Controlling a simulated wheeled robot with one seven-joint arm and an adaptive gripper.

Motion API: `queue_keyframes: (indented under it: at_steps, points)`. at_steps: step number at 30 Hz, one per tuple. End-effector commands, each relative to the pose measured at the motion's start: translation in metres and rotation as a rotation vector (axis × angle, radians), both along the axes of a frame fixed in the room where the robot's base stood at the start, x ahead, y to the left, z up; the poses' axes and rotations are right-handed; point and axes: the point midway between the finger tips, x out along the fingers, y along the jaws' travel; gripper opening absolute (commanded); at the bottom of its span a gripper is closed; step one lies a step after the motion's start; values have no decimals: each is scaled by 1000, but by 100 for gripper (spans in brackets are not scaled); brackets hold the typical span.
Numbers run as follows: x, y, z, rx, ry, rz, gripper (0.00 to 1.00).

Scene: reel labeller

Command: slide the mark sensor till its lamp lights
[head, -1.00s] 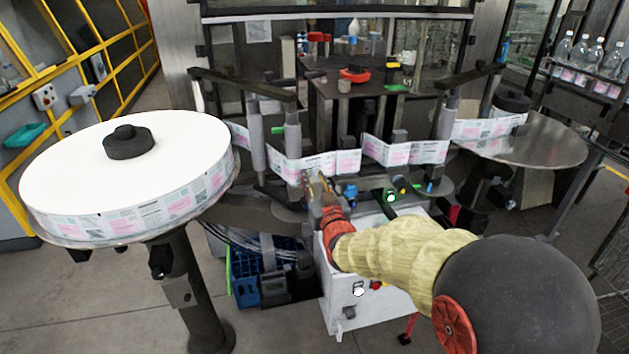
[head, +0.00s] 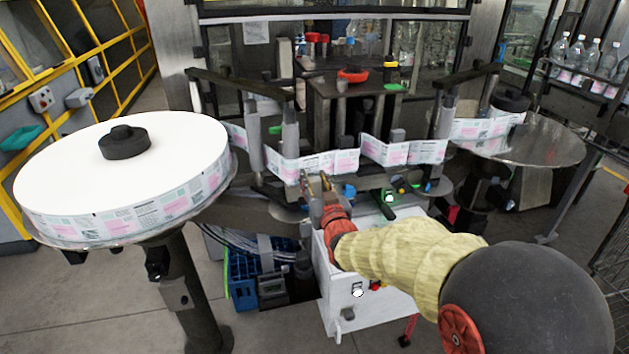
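The label web (head: 340,161) runs across the middle of the head view, from the big white reel (head: 60,170) to the metal disc at the right. My gripper (head: 315,181) is just in front of the web, left of centre; its two fingers stand apart with nothing visible between them. A small blue part (head: 349,191) sits right of the fingers. A green-bodied unit (head: 388,199) with a bright spot sits further right. I cannot tell for certain which part is the mark sensor or whether its lamp is lit.
A white cabinet (head: 340,302) with a red button stands under my forearm. A blue crate (head: 240,278) is on the floor to its left. A round metal table (head: 530,140) is at the right. Upright guide posts (head: 291,137) stand close behind and left of my gripper.

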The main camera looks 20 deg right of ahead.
Motion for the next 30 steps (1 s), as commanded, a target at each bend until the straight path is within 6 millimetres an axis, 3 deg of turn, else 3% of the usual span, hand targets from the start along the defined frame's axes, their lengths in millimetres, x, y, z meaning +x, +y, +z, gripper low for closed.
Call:
queue_keyframes:
  at_steps: [5,17,30]
  points:
    - [0,0,0,0,0,0,44]
    - [-6,0,0,1,0,0,44]
    - [-81,0,1,0,-1,0,44]
